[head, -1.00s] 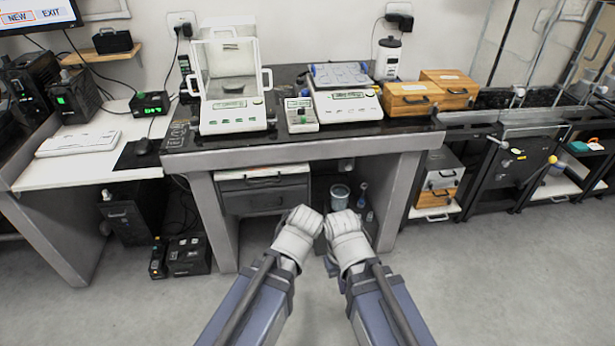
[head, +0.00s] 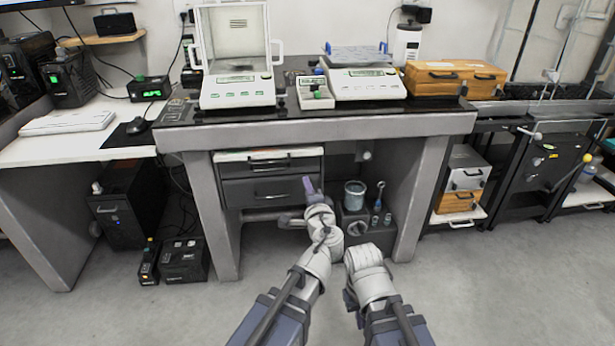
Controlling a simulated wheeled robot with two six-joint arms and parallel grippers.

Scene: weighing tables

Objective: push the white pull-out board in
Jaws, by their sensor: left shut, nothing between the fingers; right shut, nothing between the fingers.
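A thin white pull-out board (head: 235,156) shows just above the two grey drawers under the middle table. A dark handle sits near its front edge. My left gripper (head: 309,187) is shut and empty, pointing up just right of the drawers and lower than the board. It looks apart from the board, though the depth gap is hard to judge. My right gripper (head: 362,256) is shut and empty, low in front of the open space under the table. Its fingers are mostly hidden by its own wrist.
The grey table (head: 320,130) carries balances and a wooden box (head: 455,80). Its right leg (head: 420,195) stands beyond my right arm. A dark crate with a cup (head: 355,194) and bottles stands under the table. The floor in front is clear.

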